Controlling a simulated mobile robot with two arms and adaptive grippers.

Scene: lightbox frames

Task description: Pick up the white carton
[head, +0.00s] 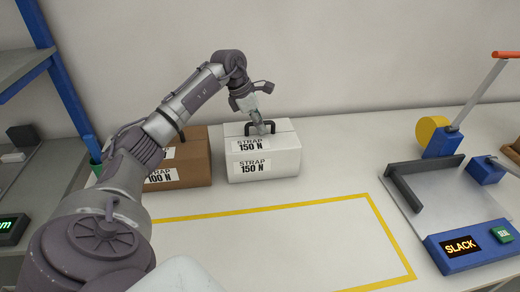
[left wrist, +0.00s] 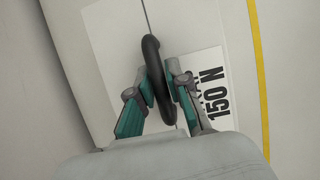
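The white carton (head: 275,161) stands upright on the bench in the head view, labelled "STRAP 150 N" on its top and front. A black loop handle (left wrist: 154,72) rises from its top. My left gripper (head: 262,127) reaches down to this handle from above. In the left wrist view the fingers of my left gripper (left wrist: 156,78) lie close on either side of the handle and look shut on it. The carton appears to rest on the bench. My right gripper is not in view.
A brown carton (head: 196,163) labelled 100 N stands close on the left, partly behind my left arm. A yellow-outlined area (head: 300,240) in front is empty. A blue and grey strapping device (head: 465,245) with a "SLACK" display stands at the right. A blue-framed shelf (head: 65,90) is at the left.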

